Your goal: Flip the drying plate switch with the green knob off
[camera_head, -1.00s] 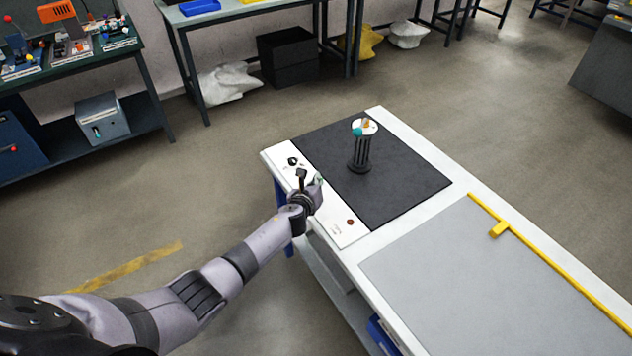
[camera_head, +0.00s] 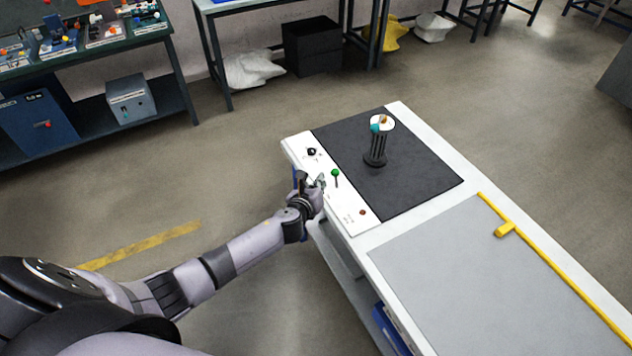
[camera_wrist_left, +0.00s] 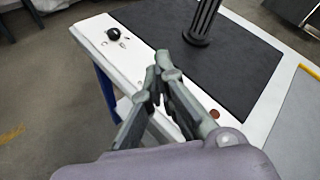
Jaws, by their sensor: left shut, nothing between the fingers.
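The green knob (camera_head: 335,173) sits on a thin lever that stands up from the white control strip (camera_head: 367,222) beside the drying plate. The dark drying plate (camera_head: 420,185) lies to the right of the strip. My left gripper (camera_head: 320,180) is shut and empty, at the strip's left edge, just left of the green knob. I cannot tell whether it touches the lever. In the left wrist view the shut fingers (camera_wrist_left: 160,62) point over the strip, and the green knob does not show there. My right gripper is not in view.
A black dial (camera_head: 311,152) and a small red button (camera_head: 362,212) are on the same strip. A dark stand (camera_head: 376,150) with a round white top stands on the plate. A yellow bar (camera_head: 545,255) lies along the grey table area. Open floor surrounds the table.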

